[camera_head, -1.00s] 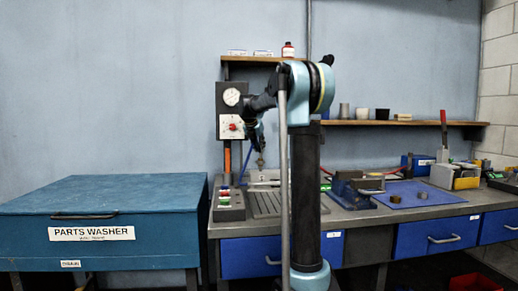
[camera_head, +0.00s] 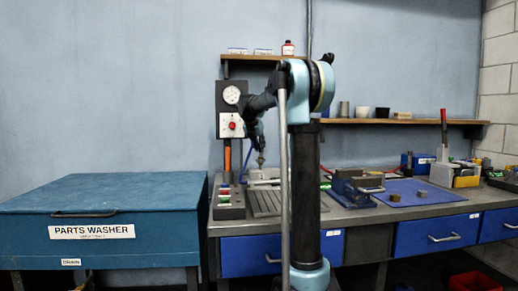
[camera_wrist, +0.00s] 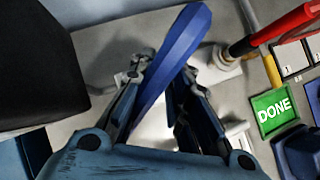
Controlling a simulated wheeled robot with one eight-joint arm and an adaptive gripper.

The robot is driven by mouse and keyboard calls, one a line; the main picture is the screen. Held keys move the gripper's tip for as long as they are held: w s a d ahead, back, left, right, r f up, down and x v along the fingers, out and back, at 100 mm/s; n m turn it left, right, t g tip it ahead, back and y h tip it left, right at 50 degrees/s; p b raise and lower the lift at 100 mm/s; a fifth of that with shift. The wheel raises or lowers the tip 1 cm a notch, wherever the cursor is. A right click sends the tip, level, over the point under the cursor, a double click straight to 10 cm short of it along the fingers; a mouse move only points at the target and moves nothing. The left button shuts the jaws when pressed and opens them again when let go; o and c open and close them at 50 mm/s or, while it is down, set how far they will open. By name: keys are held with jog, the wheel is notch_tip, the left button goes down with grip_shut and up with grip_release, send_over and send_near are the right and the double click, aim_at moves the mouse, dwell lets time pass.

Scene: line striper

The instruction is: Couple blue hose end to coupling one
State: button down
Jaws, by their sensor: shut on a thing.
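In the wrist view my gripper (camera_wrist: 165,85) is shut on the long blue hose end (camera_wrist: 185,40), which lies slantwise between the fingers. In the head view my gripper (camera_head: 260,160) is low over the back left of the bench, beside the control panel. A thin stretch of blue hose (camera_head: 246,160) shows just left of it. A pale round fitting (camera_wrist: 217,65) is just right of the fingers in the wrist view. I cannot tell which coupling it is.
A red hose or handle (camera_wrist: 275,32) and a green DONE plate (camera_wrist: 273,109) are at the right of the wrist view. A dark block (camera_wrist: 40,65) fills its upper left. The panel with a gauge (camera_head: 231,108) stands behind my gripper. A blue mat (camera_head: 425,193) lies farther right.

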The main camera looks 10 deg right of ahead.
jog(key=shift+f, duration=0.7)
jog(key=c, duration=1.4)
grip_release()
jog(key=shift+c, duration=0.2)
jog(key=o, duration=0.3)
jog(key=shift+o, duration=0.2)
jog(key=shift+s, duration=0.1)
jog(key=v, duration=0.7)
